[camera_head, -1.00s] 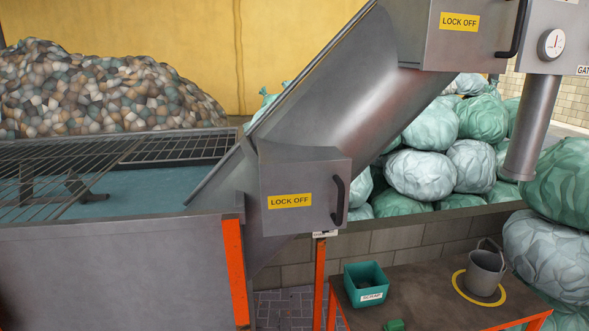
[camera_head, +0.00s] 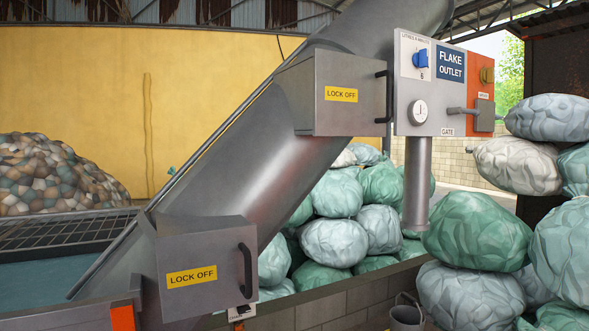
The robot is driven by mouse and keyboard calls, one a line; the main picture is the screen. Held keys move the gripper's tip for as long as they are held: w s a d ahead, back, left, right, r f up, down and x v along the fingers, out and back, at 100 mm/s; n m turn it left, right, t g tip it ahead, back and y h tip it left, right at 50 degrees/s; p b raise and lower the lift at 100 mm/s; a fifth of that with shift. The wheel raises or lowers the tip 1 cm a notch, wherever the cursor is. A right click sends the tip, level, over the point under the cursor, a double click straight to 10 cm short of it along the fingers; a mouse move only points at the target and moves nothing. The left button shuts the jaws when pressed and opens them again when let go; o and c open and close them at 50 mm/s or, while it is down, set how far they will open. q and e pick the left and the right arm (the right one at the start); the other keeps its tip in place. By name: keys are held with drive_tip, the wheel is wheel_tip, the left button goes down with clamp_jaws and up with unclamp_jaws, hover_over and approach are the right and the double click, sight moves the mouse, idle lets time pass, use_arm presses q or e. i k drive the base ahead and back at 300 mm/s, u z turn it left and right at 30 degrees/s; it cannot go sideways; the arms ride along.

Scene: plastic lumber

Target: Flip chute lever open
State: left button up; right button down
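The large metal chute (camera_head: 245,165) slopes from the lower left up to the upper right. A short grey lever (camera_head: 463,110) sticks out roughly level from the box's right part, above a GATE label (camera_head: 447,132). A downspout pipe (camera_head: 416,185) hangs under the box. Neither of my grippers is in view.
Two LOCK OFF boxes with black handles, an upper one (camera_head: 330,115) and a lower one (camera_head: 190,295), sit on the chute. A grey bucket (camera_head: 406,314) stands below the pipe. Full bags (camera_head: 475,240) pile up at the right.

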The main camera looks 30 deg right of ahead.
sight(476, 112)
drive_tip(key=z, duration=2.15)
